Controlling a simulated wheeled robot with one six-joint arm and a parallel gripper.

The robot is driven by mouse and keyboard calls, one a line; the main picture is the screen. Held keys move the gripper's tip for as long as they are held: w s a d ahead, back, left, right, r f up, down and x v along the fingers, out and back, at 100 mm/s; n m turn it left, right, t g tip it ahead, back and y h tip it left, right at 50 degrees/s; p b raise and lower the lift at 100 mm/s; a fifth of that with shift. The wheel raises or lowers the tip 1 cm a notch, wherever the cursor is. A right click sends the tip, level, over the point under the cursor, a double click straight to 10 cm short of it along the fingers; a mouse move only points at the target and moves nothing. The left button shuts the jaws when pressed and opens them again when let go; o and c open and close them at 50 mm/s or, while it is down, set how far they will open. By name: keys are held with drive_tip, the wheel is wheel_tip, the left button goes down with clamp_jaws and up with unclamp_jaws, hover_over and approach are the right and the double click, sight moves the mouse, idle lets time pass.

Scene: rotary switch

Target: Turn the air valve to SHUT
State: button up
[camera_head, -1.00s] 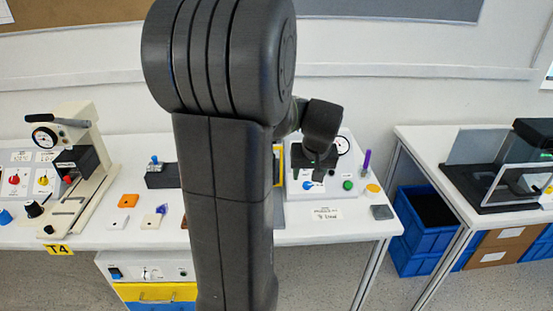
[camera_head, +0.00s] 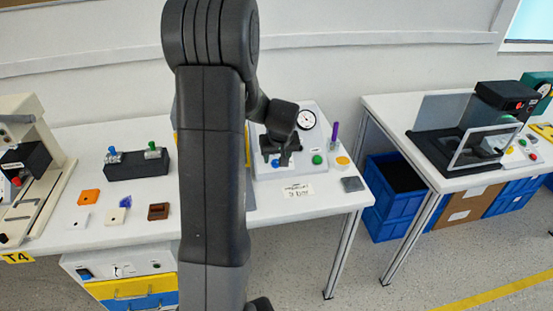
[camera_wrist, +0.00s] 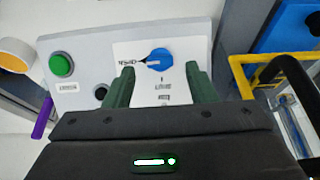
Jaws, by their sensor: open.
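The air valve is a blue rotary knob (camera_wrist: 160,60) on a white plate of a grey panel box (camera_wrist: 195,30). In the wrist view its pointer is turned left toward the upside-down OPEN label; a tick and the SHUT label (camera_wrist: 163,86) lie on the side nearer my gripper. My gripper (camera_wrist: 161,76) is open, its two green fingers to either side of the knob's near side, not closed on it. In the head view my gripper (camera_head: 283,155) hangs over the panel, and the blue knob (camera_head: 275,163) shows just below it.
A green button (camera_wrist: 61,65) and a black round hole sit beside the knob. A gauge (camera_head: 306,119), a purple pen (camera_head: 334,136) and a yellow tape roll (camera_head: 342,163) are near the panel. A yellow frame (camera_wrist: 240,75) stands close by my right finger in the wrist view.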

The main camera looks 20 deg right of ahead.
sight(277, 163)
drive_tip(key=shift+x, duration=1.2)
drive_tip(key=c, duration=1)
